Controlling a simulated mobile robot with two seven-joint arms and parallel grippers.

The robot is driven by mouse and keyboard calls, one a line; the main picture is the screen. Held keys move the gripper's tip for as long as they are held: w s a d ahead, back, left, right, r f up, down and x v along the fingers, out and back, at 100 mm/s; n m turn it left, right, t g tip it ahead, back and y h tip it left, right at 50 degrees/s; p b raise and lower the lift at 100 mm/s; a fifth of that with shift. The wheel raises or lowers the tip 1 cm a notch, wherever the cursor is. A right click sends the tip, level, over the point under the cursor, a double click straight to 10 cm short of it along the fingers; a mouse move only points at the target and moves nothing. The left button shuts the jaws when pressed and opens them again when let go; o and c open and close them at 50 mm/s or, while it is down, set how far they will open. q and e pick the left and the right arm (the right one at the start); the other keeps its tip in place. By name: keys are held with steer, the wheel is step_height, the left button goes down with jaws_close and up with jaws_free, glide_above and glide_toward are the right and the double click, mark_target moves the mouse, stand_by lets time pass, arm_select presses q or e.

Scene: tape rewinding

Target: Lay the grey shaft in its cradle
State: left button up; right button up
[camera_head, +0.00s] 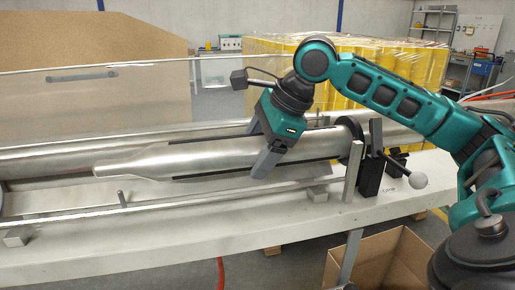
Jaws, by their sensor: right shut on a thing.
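The grey shaft (215,158) is a long metal cylinder with a narrower tip pointing left. It lies lengthwise along the machine, and dark strips run along its side. My right gripper (268,160) comes down from above and is shut on the shaft near its right part, one finger showing on the near side. The shaft's right end is at a dark round flange (352,143) next to black brackets. I cannot tell whether the shaft rests in the cradle or is held just above it. My left gripper is not in view.
A thin rail (150,203) runs along the front of the white machine bed (190,236). A clear panel stands behind the shaft. An open cardboard box (385,262) is below, and wrapped yellow goods (400,68) stand behind.

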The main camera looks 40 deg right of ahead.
steer(key=shift+r+p, duration=0.2)
steer(key=shift+p, duration=0.15)
stand_by(0.4)
steer(key=shift+f, duration=0.1)
stand_by(0.3)
steer(key=shift+f, duration=0.35)
stand_by(0.7)
steer(key=shift+f, duration=0.4)
stand_by(0.4)
steer(key=shift+f, duration=0.4)
stand_by(0.7)
steer(key=o, duration=1.3)
steer(key=shift+f, duration=0.1)
steer(key=shift+o, duration=0.8)
steer(key=shift+f, duration=0.1)
